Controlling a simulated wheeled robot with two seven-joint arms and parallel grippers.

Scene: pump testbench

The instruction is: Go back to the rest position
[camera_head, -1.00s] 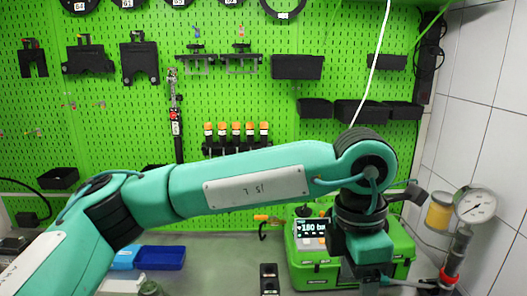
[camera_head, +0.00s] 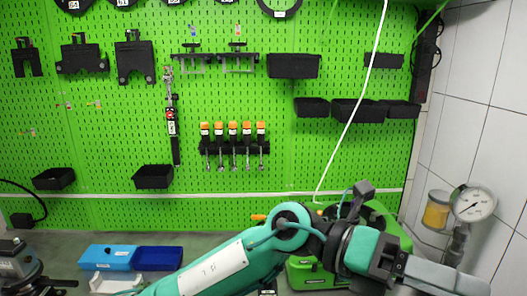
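My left arm, teal and black, comes in low from the left. My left gripper (camera_head: 440,275) is at the lower right, pointing right, in front of the green pump case (camera_head: 315,274). The case is partly hidden behind the arm and wrist. Grey finger parts run toward the bottom edge, and I cannot tell whether they are open or shut. I see nothing held in them. My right gripper is not in view.
A pressure gauge (camera_head: 473,203) and a yellowish jar (camera_head: 437,210) stand at the right by the tiled wall. Blue bins (camera_head: 158,258) lie on the bench at the left. A dark device (camera_head: 18,260) stands at the far left. Tools and black trays hang on the green pegboard (camera_head: 330,160).

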